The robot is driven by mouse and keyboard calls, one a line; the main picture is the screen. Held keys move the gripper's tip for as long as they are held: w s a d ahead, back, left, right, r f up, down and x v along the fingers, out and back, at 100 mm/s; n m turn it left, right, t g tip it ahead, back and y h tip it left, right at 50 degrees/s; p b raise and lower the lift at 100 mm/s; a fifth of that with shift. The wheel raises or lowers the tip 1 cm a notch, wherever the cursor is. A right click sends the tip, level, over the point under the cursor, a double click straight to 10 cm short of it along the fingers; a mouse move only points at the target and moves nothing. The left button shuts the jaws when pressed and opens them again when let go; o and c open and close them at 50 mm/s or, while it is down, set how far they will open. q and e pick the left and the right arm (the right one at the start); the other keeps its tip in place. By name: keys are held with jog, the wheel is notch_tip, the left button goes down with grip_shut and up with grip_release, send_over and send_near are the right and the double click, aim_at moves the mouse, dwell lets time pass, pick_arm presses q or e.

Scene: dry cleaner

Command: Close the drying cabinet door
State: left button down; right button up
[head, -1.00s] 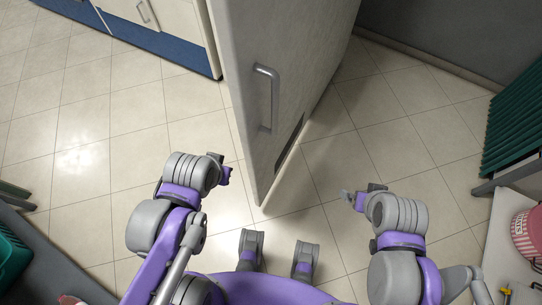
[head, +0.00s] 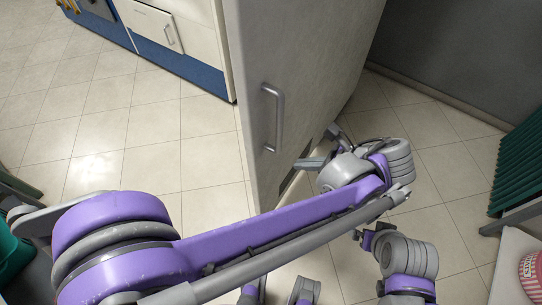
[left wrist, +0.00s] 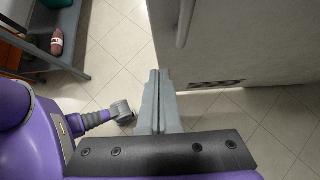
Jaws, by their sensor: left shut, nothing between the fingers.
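The drying cabinet door (head: 320,60) stands swung out into the room, tall and pale grey, with a bar handle (head: 275,117) on its broad face and a dark vent slot low down. In the left wrist view the door (left wrist: 240,45) fills the upper right, with the handle (left wrist: 184,22) at the top. My left arm reaches across to the right, and its gripper (head: 308,163) is close to the lower part of that face. The gripper's fingers (left wrist: 160,78) are shut and empty; I cannot tell whether they touch the door. My right gripper (head: 362,236) is at the lower right, apart from the door, its jaws unclear.
White and blue cabinets (head: 165,40) stand at the back left. A green slatted thing (head: 520,170) and a table with a red-striped tub (head: 532,268) are at the right. Tiled floor is clear left of the door and between it and the grey wall (head: 460,60).

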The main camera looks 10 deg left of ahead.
aim_at(257, 158)
pick_arm(q)
jog(key=x, duration=0.4)
jog(key=a+r+x, duration=0.1)
jog(key=x, duration=0.6)
jog(key=shift+w+a+f, duration=0.1)
jog(key=shift+w+a, duration=0.15)
jog(key=shift+a, duration=0.2)
jog(key=shift+w+a, duration=0.25)
jog(key=shift+a, duration=0.3)
